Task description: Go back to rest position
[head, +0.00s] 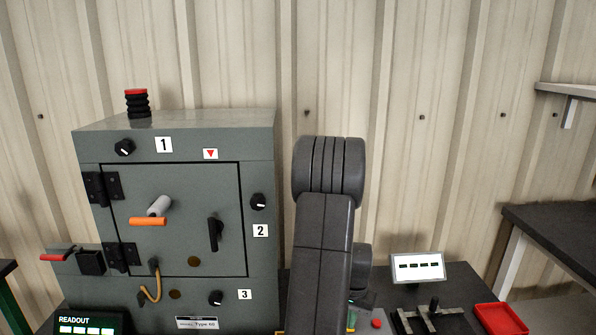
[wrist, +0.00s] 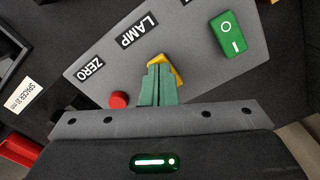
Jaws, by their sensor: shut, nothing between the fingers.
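My gripper (wrist: 157,80) shows in the wrist view with its green fingers together and nothing between them. It is over a grey control panel (wrist: 120,70) marked ZERO and LAMP. The fingertips are in front of a yellow part (wrist: 174,66) under the LAMP label and hide some of it. I cannot tell whether they touch it.
A red button (wrist: 118,100) and a green rocker switch (wrist: 229,34) flank the fingers. The enclosure door (head: 190,255) is closed. A white display (head: 418,268), a lever unit (head: 450,322) and a red tray (head: 500,318) are on the right. Air above the bench right of my arm is clear.

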